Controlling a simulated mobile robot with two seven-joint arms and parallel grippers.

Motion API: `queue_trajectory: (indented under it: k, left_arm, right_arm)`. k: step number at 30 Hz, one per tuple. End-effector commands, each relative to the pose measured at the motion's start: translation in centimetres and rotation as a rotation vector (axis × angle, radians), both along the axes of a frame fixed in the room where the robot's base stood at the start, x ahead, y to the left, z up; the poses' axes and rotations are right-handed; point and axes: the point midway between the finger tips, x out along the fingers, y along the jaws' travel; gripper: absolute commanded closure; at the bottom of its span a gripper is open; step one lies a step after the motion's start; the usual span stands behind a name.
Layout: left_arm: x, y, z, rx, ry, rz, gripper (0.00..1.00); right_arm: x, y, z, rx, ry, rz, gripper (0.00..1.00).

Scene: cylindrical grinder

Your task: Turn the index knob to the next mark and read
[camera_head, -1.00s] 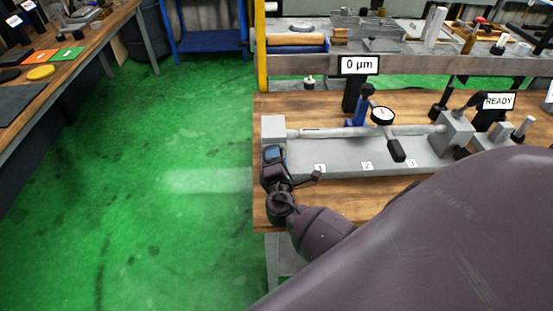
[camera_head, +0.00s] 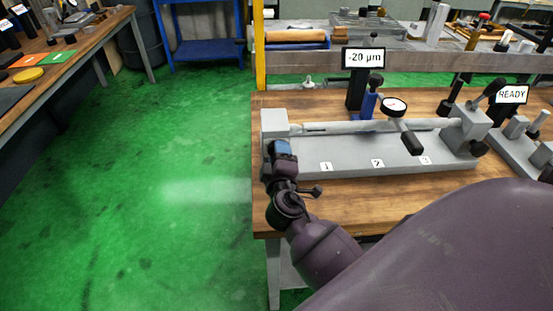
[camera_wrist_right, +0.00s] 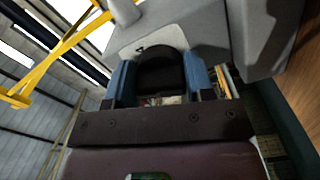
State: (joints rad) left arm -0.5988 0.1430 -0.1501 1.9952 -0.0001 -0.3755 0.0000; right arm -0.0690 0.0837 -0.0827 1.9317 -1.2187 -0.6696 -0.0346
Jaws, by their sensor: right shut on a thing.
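The grey bench fixture has a headstock (camera_head: 275,125) at its left end. The black index knob (camera_wrist_right: 160,68) shows in the right wrist view, in front of a pale plate (camera_wrist_right: 148,38) with a small dark mark. My right gripper (camera_head: 282,148) is at the headstock, its blue fingers (camera_wrist_right: 160,84) shut on both sides of the knob. In the head view the gripper hides the knob. The display (camera_head: 363,57) reads -20 µm. A dial gauge (camera_head: 394,107) stands over the long shaft (camera_head: 350,127); its needle is too small to read. My left gripper is not in view.
Labels 1, 2 and 3 sit along the fixture's bed (camera_head: 350,167). A READY sign (camera_head: 512,94) stands at right. The wooden bench top (camera_head: 330,208) is clear in front. Another bench (camera_head: 85,50) is at the far left, with green floor between.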

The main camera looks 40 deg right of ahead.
Motion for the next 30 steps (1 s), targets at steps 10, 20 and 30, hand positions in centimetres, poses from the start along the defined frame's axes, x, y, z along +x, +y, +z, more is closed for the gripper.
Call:
queue_trajectory:
  k: [10,20,30]
  left_arm:
    - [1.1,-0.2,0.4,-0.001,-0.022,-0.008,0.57]
    - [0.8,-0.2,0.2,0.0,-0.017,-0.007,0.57]
    - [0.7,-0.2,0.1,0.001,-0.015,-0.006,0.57]
  right_arm:
    - [0.0,0.1,-0.2,0.066,-0.037,0.001,0.75]
    - [0.0,0.1,-0.1,0.07,-0.039,0.001,0.75]
    - [0.0,0.0,-0.1,0.068,-0.04,0.001,0.27]
